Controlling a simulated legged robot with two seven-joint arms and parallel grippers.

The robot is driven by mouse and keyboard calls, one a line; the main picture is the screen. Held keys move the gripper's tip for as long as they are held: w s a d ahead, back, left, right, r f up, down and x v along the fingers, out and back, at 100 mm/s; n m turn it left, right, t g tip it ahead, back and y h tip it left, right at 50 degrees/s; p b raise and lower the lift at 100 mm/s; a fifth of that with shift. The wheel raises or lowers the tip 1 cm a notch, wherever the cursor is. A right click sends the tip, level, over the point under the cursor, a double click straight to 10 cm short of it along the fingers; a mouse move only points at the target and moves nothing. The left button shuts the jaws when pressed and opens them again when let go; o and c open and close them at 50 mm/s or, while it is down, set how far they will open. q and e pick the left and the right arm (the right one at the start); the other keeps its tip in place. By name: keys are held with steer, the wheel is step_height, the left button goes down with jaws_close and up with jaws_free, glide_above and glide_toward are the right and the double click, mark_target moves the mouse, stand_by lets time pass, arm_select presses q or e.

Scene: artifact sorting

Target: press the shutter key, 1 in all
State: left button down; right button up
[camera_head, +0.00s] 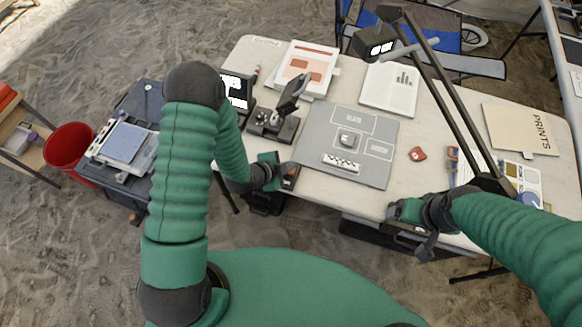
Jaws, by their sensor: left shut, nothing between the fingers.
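A small dark box with a grey and orange top (289,171), which looks like the shutter key, sits at the table's front edge, left of the grey mat. My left gripper (277,174) is shut and empty right beside this box, at its left side. The gripper partly hides the box, and I cannot tell whether they touch. My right gripper (405,213) hangs at the table's front edge further right, away from the box. Its fingers are too small and dark to read.
The grey mat (313,130) holds a grey piece (347,139) and a checked scale bar (341,162). A dark stand (272,125) with a tilted screen is behind the box. A red piece (417,154) lies right of the mat. A lamp arm (445,85) crosses the right side.

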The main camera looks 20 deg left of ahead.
arm_select(q)
steer(key=shift+r, duration=0.15)
step_height(320, 180, up, 5)
steer(key=p, duration=0.4)
stand_by(0.5)
stand_by(0.4)
steer(key=s+a+r+n+g+y, duration=0.35)
steer(key=a+r+n, duration=0.25)
steer(key=r+n, duration=0.3)
steer(key=s+d+r+n+g, duration=0.1)
steer(key=s+r+n, duration=0.4)
steer(key=s, duration=0.5)
step_height(320, 180, up, 3)
steer(key=shift+s+f+g, duration=0.15)
steer(key=shift+s+g, duration=0.05)
steer(key=shift+g, duration=0.35)
